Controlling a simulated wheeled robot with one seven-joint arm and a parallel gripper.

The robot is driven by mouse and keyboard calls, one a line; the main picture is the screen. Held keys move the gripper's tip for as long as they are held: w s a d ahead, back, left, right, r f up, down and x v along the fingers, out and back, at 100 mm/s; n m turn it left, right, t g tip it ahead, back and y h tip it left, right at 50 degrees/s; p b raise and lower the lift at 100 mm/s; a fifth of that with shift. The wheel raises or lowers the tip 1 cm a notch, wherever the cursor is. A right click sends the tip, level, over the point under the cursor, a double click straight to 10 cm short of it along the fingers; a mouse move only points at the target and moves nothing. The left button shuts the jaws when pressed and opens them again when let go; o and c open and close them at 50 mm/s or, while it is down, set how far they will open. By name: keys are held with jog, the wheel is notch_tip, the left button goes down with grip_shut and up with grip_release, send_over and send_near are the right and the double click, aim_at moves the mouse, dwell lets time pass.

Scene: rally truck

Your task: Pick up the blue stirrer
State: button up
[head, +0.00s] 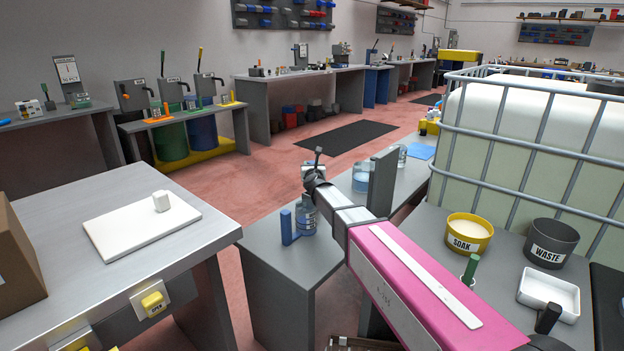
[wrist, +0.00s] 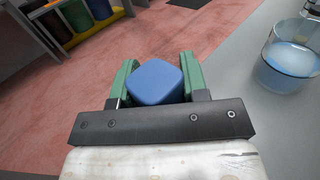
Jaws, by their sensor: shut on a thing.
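The blue stirrer shows in the wrist view as a rounded, squarish blue end (wrist: 157,83). It sits between the green fingers of my gripper (wrist: 159,80), which is shut on it with one finger on each side. The rest of the stirrer is hidden from the wrist camera. In the head view my gripper end (head: 312,174) is near the left edge of the narrow grey bench (head: 262,250), and the held blue end cannot be made out there.
A beaker of blue liquid (wrist: 288,62) stands on the bench right of my gripper. The yellow SOAK tub (head: 469,234) and dark WASTE tub (head: 551,243) stand at right. Open floor lies left.

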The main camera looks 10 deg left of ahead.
jog(key=shift+r, duration=0.1)
jog(key=shift+r, duration=4.85)
jog(key=w+d+r+m+h, duration=0.3)
jog(key=w+d+m+h, duration=0.1)
jog(key=w+d+h, duration=0.3)
jog(key=w+d+r+m+h, duration=0.4)
jog(key=w+d+h, duration=0.3)
jog(key=w+d, duration=0.4)
jog(key=d+m, duration=0.1)
jog(key=d, duration=0.2)
jog(key=shift+w+d+h, duration=0.3)
jog(key=shift+d, duration=0.05)
